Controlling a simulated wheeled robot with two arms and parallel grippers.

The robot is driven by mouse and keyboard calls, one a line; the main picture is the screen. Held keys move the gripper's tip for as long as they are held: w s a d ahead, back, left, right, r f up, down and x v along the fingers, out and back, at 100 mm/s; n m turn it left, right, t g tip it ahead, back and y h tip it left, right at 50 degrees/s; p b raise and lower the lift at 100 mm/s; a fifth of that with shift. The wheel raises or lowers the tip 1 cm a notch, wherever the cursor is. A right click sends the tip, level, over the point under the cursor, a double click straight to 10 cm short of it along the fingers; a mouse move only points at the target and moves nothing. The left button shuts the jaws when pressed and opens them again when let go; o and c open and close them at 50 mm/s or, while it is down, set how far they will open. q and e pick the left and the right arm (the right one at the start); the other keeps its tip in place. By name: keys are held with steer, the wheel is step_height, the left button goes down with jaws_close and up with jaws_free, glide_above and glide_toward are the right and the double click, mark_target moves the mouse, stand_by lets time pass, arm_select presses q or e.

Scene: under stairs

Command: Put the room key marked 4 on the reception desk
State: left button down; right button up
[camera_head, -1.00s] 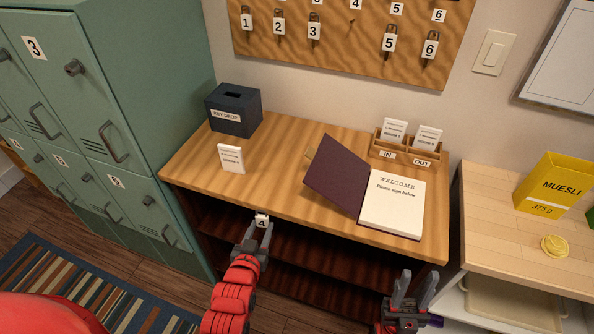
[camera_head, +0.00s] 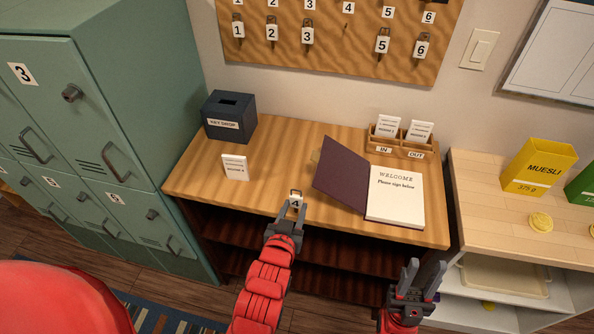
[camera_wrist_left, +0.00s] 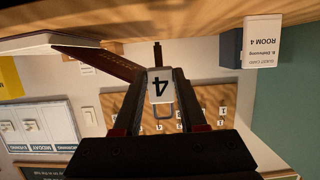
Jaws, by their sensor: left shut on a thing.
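The room key marked 4 (camera_head: 295,200) has a white tag with a black 4. It is held between the fingertips of my left gripper (camera_head: 291,212), at the front edge of the reception desk (camera_head: 270,150). In the left wrist view the tag (camera_wrist_left: 159,88) sits between the two fingers, with a dark metal part above it. I cannot tell whether the key touches the desk. My right gripper (camera_head: 414,277) is open and empty, in front of the desk's right end and below its top.
On the desk are a key drop box (camera_head: 230,116), a white card (camera_head: 235,167), an open guest book (camera_head: 395,196) and an IN/OUT card holder (camera_head: 402,143). Bare desk lies between card and book. Green lockers (camera_head: 95,110) stand left; a shelf with muesli (camera_head: 540,166) stands right.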

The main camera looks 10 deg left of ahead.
arm_select(q)
steer(key=shift+w+r, duration=0.15)
steer(key=shift+r, duration=0.1)
steer(key=w+a+b, duration=0.2)
steer(key=b, duration=0.1)
steer(key=w+a+f+b, duration=0.1)
steer(key=w+a+b, duration=0.1)
steer(key=w+b, duration=0.1)
steer(key=w+a+b, duration=0.2)
steer(key=w+b, duration=0.1)
steer(key=shift+w+a+f+b, duration=0.1)
steer(key=shift+w+f+b, duration=0.05)
steer(key=shift+f+b, duration=0.2)
steer(key=w+a+p, duration=0.2)
steer(key=w, duration=0.1)
steer(key=shift+w+a+r, duration=0.1)
steer(key=shift+r, duration=0.25)
steer(key=shift+w+a+f+p, duration=0.15)
steer(key=shift+w+a+p, duration=0.15)
steer(key=shift+w+a, duration=0.1)
steer(key=shift+w+f, duration=0.15)
steer(key=shift+f, duration=0.1)
step_height(320, 180, down, 3)
steer(key=shift+r+p, duration=0.15)
steer(key=shift+p, duration=0.8)
steer(key=shift+f, duration=0.35)
steer(key=shift+c, duration=2.3)
jaws_free()
